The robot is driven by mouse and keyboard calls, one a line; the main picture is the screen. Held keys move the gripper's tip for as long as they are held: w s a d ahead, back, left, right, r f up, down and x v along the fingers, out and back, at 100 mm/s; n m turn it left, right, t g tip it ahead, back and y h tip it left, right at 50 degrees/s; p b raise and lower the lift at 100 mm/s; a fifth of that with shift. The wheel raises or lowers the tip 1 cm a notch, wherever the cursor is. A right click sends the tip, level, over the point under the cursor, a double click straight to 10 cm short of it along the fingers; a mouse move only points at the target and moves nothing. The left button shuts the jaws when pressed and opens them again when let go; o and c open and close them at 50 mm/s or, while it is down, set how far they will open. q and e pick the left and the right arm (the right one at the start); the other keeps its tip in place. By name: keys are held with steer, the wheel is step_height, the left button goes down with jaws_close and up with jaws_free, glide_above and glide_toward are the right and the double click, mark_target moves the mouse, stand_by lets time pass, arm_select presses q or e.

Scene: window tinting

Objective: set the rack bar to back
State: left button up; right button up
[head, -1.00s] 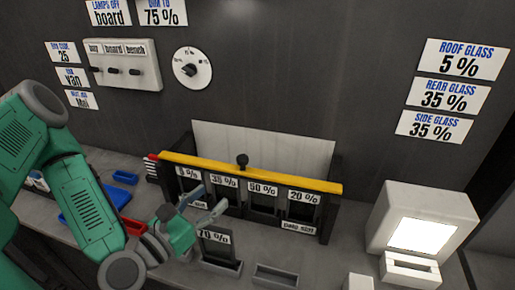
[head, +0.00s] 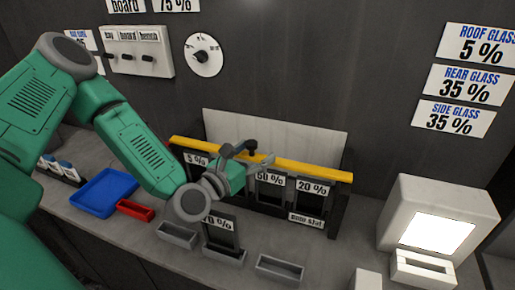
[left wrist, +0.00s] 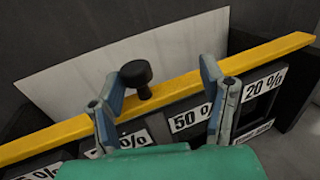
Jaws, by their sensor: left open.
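The rack bar (head: 308,171) is a yellow bar along the top of the dark film rack, with a black knob (left wrist: 137,76) standing up from it. The bar also shows in the left wrist view (left wrist: 262,52), running across behind my fingers. My left gripper (head: 248,158) is open at the bar, above the middle slots. In the left wrist view its two fingers (left wrist: 160,75) stand apart on either side of the knob, which lies closer to the left finger. I cannot tell whether they touch it. My right gripper is not in view.
A pale panel (head: 300,134) stands behind the bar. Slots labelled 5 %, 50 % and 20 % sit below it. A 70 % holder (head: 222,236) and an empty grey tray (head: 280,268) stand in front. A white lit box (head: 440,225) is at right, blue and red trays at left.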

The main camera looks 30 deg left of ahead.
mark_target(246, 153)
arm_select(q)
steer(key=a, duration=0.1)
steer(key=w+a, duration=0.1)
steer(key=a, duration=0.1)
steer(key=shift+w+a+f, duration=0.2)
steer(key=shift+a+f, duration=0.15)
steer(key=shift+a, duration=0.05)
steer(key=shift+d, duration=0.1)
steer(key=c, duration=0.6)
steer(key=shift+d+r, duration=0.25)
steer(key=shift+d, duration=0.7)
jaws_close()
steer(key=shift+s+d+r, duration=0.15)
steer(key=shift+d, duration=0.05)
steer(key=shift+a, duration=0.1)
steer(key=w+b, duration=0.1)
steer(key=w, duration=0.2)
steer(key=w+a+b, duration=0.1)
steer(key=w+b, duration=0.1)
steer(key=w, duration=0.1)
steer(key=w+a+b, duration=0.1)
steer(key=w, duration=0.2)
steer(key=shift+a+b, duration=0.2)
steer(key=shift+b, duration=0.1)
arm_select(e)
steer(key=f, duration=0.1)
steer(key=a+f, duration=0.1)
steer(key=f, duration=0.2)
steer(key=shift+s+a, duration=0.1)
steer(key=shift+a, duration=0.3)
